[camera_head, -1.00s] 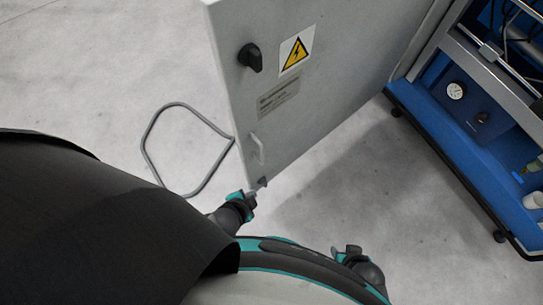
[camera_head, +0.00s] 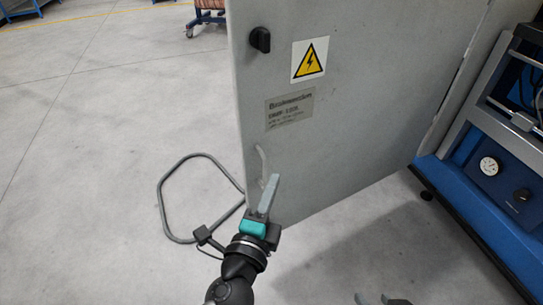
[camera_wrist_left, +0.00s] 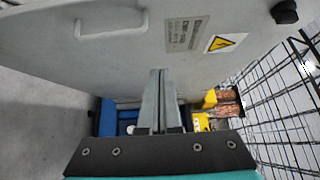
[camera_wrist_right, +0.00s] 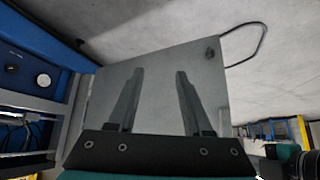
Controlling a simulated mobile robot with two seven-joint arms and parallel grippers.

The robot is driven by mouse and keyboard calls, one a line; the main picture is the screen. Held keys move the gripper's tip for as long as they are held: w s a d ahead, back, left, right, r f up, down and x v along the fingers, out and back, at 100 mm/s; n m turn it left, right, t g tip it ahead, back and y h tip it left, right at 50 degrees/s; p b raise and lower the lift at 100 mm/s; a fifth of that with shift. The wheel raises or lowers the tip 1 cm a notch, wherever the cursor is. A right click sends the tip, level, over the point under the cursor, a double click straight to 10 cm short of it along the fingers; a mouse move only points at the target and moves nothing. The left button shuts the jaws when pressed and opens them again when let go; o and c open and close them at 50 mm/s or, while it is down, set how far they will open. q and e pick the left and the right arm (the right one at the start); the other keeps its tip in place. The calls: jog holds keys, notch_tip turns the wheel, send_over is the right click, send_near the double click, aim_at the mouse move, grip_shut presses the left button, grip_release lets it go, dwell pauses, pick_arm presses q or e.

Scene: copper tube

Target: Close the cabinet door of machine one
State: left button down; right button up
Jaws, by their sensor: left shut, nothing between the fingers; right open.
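The grey cabinet door (camera_head: 350,110) stands open, swung out from the blue machine (camera_head: 500,195) at the right. It carries a black knob (camera_head: 260,40), a yellow warning label (camera_head: 310,60) and a pale handle (camera_head: 261,160) low near its free edge. My left gripper (camera_head: 269,194) is shut and empty in front of the door's lower free corner, just below the handle. The left wrist view shows its fingers (camera_wrist_left: 158,100) together, with the door (camera_wrist_left: 130,55) beyond; contact is unclear. My right gripper (camera_wrist_right: 160,100) is open and empty, facing a grey panel (camera_wrist_right: 155,85), apparently the door.
A grey loop (camera_head: 165,205) lies on the floor left of the door. A gauge (camera_head: 489,166) sits on the machine's blue front. A wire mesh fence (camera_wrist_left: 280,90) stands at the right of the left wrist view. The floor to the left is open.

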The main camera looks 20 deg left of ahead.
pick_arm(q)
send_near(279, 132)
jog(key=w+d, duration=0.2)
jog(key=d, duration=0.1)
jog(key=w+a, duration=0.2)
jog(key=w, duration=0.1)
jog(key=shift+w+f, duration=0.15)
jog(key=shift+w, duration=0.05)
jog(key=shift+w+a, duration=0.35)
jog(key=shift+a, duration=0.05)
pick_arm(e)
jog(key=shift+w+a+t, duration=0.3)
jog(key=shift+w+a, duration=0.1)
jog(key=shift+a, duration=0.05)
pick_arm(q)
jog(key=shift+a, duration=0.1)
pick_arm(e)
jog(key=shift+w, duration=0.1)
